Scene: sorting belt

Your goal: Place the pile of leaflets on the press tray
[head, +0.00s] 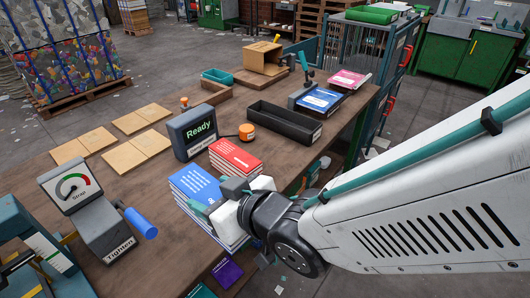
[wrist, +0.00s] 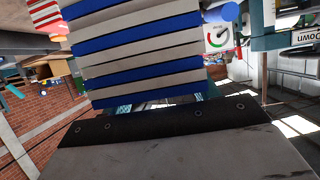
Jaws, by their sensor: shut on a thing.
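A pile of blue-covered leaflets (head: 192,184) stands at the table's front edge, next to a red-covered pile (head: 236,156). My gripper (head: 229,205) is shut on the blue pile from its near right side; the gripper hides part of it. In the wrist view the blue and white layers of the pile (wrist: 140,50) fill the space beyond the gripper's dark-edged plate. Whether the pile touches the table is hidden. I cannot tell for certain which thing is the press tray; a teal machine (head: 22,232) stands partly in view at the lower left.
A gauge box marked Strap and Tighten (head: 88,205), with a blue handle, stands left of the pile. A screen reading Ready (head: 193,132) stands behind.

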